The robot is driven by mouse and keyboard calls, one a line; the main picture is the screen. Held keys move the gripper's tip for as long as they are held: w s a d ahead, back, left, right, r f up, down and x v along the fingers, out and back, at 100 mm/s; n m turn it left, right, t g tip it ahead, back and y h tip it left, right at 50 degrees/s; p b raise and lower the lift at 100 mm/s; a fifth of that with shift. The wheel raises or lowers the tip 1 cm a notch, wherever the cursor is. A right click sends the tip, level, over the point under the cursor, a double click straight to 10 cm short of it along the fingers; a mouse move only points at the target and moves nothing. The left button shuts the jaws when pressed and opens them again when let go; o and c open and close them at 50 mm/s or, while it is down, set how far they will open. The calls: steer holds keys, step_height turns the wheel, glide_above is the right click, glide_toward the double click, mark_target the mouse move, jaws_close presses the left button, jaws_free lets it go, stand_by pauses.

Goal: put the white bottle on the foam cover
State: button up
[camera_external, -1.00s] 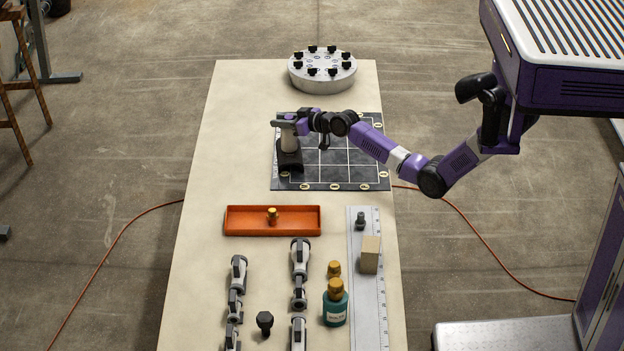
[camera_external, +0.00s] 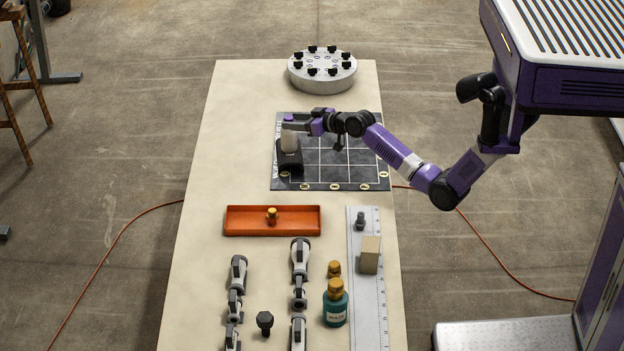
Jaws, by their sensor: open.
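My gripper (camera_external: 294,126) is open at the bottle's upper part, coming in from the right. Its fingers hide part of the bottle's neck, and I cannot tell whether they touch it.
The black mat (camera_external: 350,175) is otherwise bare. An orange tray (camera_external: 240,221) with a brass piece lies nearer the camera. Closer still are grey clamps, a teal bottle (camera_external: 335,309), a wooden block (camera_external: 370,255) and a ruler. A round flange (camera_external: 322,78) sits at the far end.

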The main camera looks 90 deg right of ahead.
steer(key=v, duration=0.6)
steer(key=shift+s+a, duration=0.15)
steer(key=shift+s, duration=0.1)
steer(key=shift+r, duration=0.1)
step_height(320, 180, up, 6)
steer(key=s+a+m+t+h, duration=0.1)
steer(key=s+a+t+h, duration=0.1)
steer(key=s+a+f+n+t+y, duration=0.1)
steer(key=s+a+f, duration=0.1)
steer(key=s+a, duration=0.45)
steer(key=s+a+f+t, duration=0.1)
steer(key=s+a+f, duration=0.15)
steer(key=a, duration=0.65)
steer(key=s+a+f+n+t+y, duration=0.1)
steer(key=s+a, duration=0.5)
steer(key=a, duration=0.2)
steer(key=s+a+f+n+g+y, duration=0.1)
steer(key=s+a+n+y, duration=0.1)
steer(key=s+a, duration=0.5)
steer(key=s+a+f+n+g+y, duration=0.1)
steer(key=s+a+f+n+y, duration=0.1)
steer(key=s+a+y, duration=0.3)
steer(key=s+a+n, duration=0.1)
steer(key=s+a, duration=0.2)
steer(key=s, duration=0.4)
steer(key=shift+s+g+y, duration=0.3)
steer(key=shift+s+g, duration=0.05)
steer(key=shift+g, duration=0.05)
